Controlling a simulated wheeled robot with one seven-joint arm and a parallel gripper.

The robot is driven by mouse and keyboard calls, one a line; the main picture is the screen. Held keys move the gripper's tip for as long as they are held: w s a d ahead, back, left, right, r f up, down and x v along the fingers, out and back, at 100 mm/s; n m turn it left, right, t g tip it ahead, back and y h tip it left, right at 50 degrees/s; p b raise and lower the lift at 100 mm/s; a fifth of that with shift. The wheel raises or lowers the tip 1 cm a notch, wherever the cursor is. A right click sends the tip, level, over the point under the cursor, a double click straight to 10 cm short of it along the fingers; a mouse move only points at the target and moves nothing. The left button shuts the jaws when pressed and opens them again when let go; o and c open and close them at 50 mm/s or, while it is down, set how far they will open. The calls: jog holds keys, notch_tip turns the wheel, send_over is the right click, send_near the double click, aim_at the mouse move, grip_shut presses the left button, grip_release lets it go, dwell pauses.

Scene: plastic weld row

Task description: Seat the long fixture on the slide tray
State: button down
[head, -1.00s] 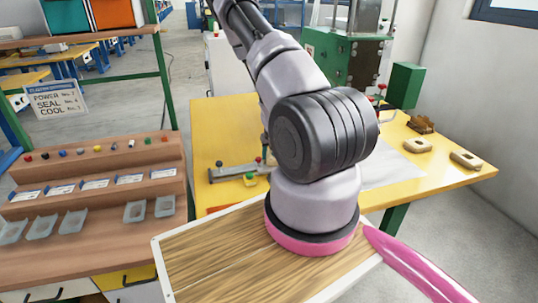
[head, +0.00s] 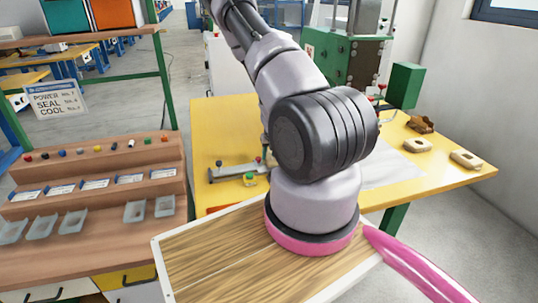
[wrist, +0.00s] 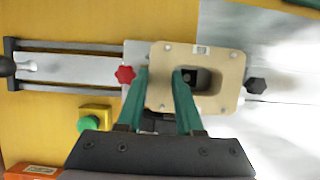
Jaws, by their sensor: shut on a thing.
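The long fixture (wrist: 217,60), a beige block with rounded corners and an oblong opening, shows in the wrist view. My gripper (wrist: 162,78) has teal fingers closed on its left wall, one finger outside and one in the opening. The fixture is over the right end of the slide tray (wrist: 75,69), a silver plate between dark rails. I cannot tell whether it touches the tray. A red knob (wrist: 125,75) is left of the fixture and a black knob (wrist: 257,86) right of it. In the head view the slide tray (head: 232,173) shows partly; my arm hides gripper and fixture.
A green button on a yellow box (wrist: 92,119) sits below the rail. Two beige fixtures (head: 417,145) (head: 466,159) and a brown piece (head: 420,124) lie at the right of the yellow table (head: 213,130). A green machine (head: 340,60) stands behind.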

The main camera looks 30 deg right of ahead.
jog(key=shift+f, duration=0.45)
jog(key=shift+c, duration=2.4)
grip_release()
jog(key=shift+a, duration=0.1)
jog(key=c, duration=0.4)
jog(key=shift+c, duration=0.2)
jog(key=shift+r, duration=3.5)
